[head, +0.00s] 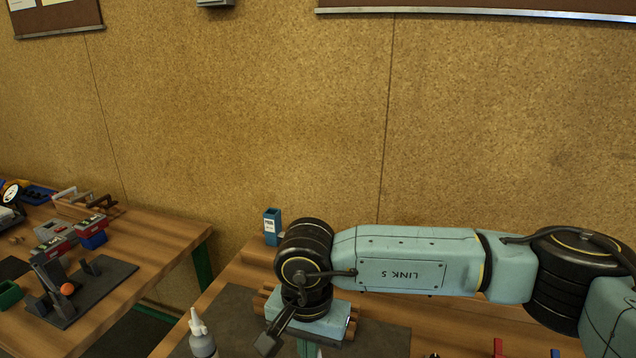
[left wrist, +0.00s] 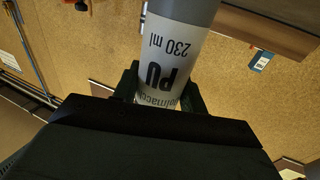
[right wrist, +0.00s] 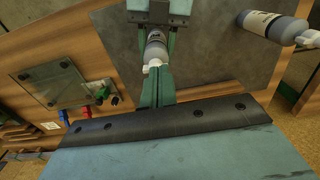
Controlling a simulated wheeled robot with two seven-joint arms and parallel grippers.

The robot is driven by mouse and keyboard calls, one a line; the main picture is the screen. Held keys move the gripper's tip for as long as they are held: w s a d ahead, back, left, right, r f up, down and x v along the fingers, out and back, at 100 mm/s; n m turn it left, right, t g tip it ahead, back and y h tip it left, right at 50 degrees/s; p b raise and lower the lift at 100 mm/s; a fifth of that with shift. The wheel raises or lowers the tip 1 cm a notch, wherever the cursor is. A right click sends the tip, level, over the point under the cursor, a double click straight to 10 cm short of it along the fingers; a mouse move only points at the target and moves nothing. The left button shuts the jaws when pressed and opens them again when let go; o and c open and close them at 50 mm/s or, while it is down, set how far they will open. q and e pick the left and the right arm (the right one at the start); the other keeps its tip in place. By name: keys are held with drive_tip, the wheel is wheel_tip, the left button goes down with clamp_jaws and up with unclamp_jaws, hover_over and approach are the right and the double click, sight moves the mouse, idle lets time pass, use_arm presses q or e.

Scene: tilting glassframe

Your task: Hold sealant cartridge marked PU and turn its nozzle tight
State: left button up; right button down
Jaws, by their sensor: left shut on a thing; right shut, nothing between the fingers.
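A sealant cartridge (left wrist: 172,62) marked PU and 230 ml, white label and grey end, is in the left wrist view. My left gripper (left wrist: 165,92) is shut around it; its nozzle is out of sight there. The right wrist view shows this cartridge (right wrist: 156,50) from its nozzle end, with the white nozzle (right wrist: 148,68) beside my right gripper's tips. My right gripper (right wrist: 159,70) is shut and empty; I cannot tell whether it touches the nozzle. In the head view it points down (head: 308,349) under my right arm, and the left gripper is out of view.
Another cartridge (head: 202,338) with a white nozzle stands on the dark mat (head: 232,312); it also shows in the right wrist view (right wrist: 275,25). A blue holder (head: 272,226) stands near the wall. A clear plate (right wrist: 55,83) lies left in the right wrist view.

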wheel_tip(320, 180, up, 6)
drive_tip(key=shift+s+f, duration=0.1)
drive_tip(key=shift+s, duration=0.05)
idle(0.4)
drive_tip(key=shift+d+f+m, duration=0.2)
drive_tip(key=shift+f+m, duration=1.3)
drive_tip(key=shift+d+f+m, duration=0.15)
drive_tip(key=shift+f+m, duration=1.3)
drive_tip(key=shift+m, duration=0.05)
drive_tip(key=shift+w+d, duration=0.1)
drive_tip(key=shift+w, duration=0.25)
drive_tip(key=shift+w+a, duration=0.2)
